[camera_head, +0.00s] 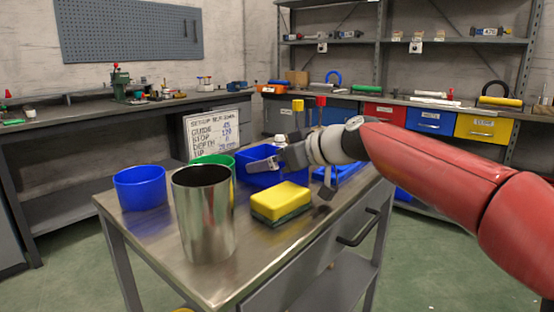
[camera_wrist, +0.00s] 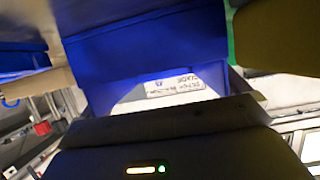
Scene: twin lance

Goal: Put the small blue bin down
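The small blue bin (camera_head: 243,164) is near the back of the metal-topped table, partly hidden by my gripper (camera_head: 272,163). My gripper reaches in from the right, with a grey finger across the bin's front and rim. In the wrist view a blue wall, apparently the bin's (camera_wrist: 150,48), is close in front of the camera. The fingertips are not clear there, so I cannot tell whether they are closed on the wall. I also cannot tell whether the bin touches the table top.
On the table (camera_head: 160,240) are a blue cup (camera_head: 140,188), a steel cylinder (camera_head: 203,215), a green cup (camera_head: 214,160) and a yellow sponge (camera_head: 280,203). A written sign (camera_head: 217,130) stands behind. Another blue item (camera_head: 350,172) lies right of my gripper. The table's front left corner is bare.

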